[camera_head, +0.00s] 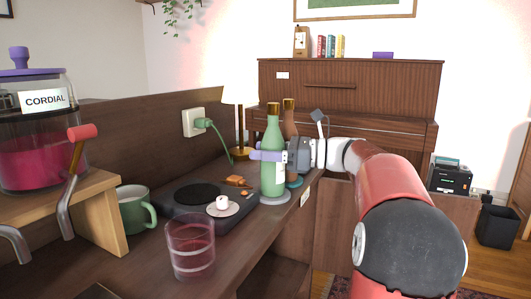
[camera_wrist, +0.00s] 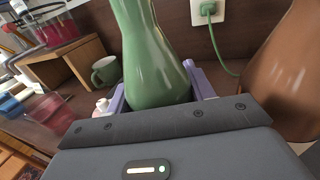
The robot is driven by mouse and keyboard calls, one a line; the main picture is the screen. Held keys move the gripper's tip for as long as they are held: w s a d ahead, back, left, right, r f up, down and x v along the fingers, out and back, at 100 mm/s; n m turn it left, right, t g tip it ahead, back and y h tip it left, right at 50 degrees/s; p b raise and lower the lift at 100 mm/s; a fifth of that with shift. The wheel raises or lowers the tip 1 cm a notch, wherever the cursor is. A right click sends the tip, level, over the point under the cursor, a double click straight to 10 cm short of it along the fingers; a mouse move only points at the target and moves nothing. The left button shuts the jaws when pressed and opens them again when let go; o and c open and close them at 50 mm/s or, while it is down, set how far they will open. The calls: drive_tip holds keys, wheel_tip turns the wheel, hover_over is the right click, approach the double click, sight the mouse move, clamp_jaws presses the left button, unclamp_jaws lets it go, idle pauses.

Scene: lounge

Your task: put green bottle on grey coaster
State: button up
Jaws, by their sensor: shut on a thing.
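The green bottle (camera_head: 272,158) stands upright above the grey coaster (camera_head: 275,198) near the counter's edge in the head view. Its base looks on or just over the coaster; I cannot tell whether they touch. My gripper (camera_head: 268,156) is shut around the bottle's body, with its purple fingers on either side. In the wrist view the bottle (camera_wrist: 150,60) rises between the purple fingers (camera_wrist: 160,88). Its lower end is hidden there behind my gripper's body.
A brown bottle (camera_head: 289,116) stands close behind, on a blue coaster (camera_head: 295,182). A green cable (camera_head: 222,139) runs from the wall socket.

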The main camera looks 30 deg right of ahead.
drive_tip(key=o, duration=1.4)
drive_tip(key=shift+o, duration=0.2)
drive_tip(key=v, duration=1.2)
